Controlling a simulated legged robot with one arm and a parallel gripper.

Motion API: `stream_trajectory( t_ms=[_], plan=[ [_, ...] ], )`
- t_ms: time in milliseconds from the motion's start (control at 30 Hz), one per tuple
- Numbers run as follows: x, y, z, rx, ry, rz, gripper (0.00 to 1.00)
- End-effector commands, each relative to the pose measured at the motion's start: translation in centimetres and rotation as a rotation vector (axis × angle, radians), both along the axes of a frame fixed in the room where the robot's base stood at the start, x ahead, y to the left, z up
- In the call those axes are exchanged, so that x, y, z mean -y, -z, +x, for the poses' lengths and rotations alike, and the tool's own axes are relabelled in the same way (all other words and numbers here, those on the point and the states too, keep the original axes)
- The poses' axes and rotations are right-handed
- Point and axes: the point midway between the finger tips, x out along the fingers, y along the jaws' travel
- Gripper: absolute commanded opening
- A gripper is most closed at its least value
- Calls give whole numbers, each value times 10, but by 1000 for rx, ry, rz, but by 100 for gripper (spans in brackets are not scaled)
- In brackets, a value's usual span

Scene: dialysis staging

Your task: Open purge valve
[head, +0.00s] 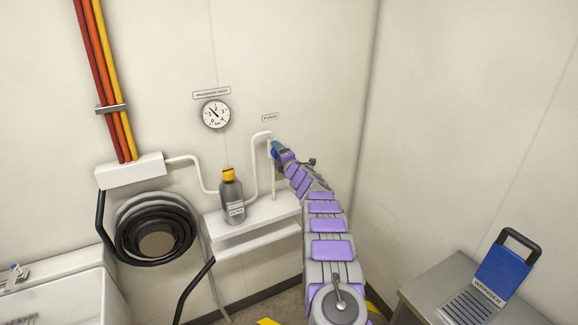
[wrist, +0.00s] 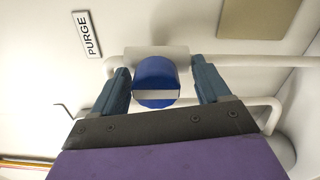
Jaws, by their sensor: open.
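The purge valve shows in the wrist view as a round blue knob (wrist: 156,72) with a pale bar across its face, on a light mount with white pipes. A PURGE label (wrist: 86,34) is on the wall beside it, and the label also shows in the head view (head: 270,118). My gripper (wrist: 160,80) is open, with one dark blue finger on each side of the knob. Small gaps seem to show between fingers and knob; I cannot tell whether either touches. In the head view my gripper (head: 279,151) is at the wall below the label and largely hides the valve.
A pressure gauge (head: 216,114) is on the wall to the left. A grey bottle with an orange cap (head: 232,195) stands on a white shelf (head: 262,232) below the pipes. A coiled black hose (head: 154,233) hangs further left. A blue-backed wringer (head: 503,267) stands on a table at right.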

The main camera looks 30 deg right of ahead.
Motion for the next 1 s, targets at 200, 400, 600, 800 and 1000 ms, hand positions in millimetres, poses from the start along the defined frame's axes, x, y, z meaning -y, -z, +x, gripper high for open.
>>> stream_trajectory(
  t_ms=[200,400,600,800,1000],
  plan=[
    [1,-1,-13,-3,2,1,76],
    [0,-2,-29,3,0,5,76],
    [3,-1,-50,-1,3,5,76],
    [5,-1,-73,0,3,5,76],
    [6,-1,-99,0,4,7,76]
  ],
)
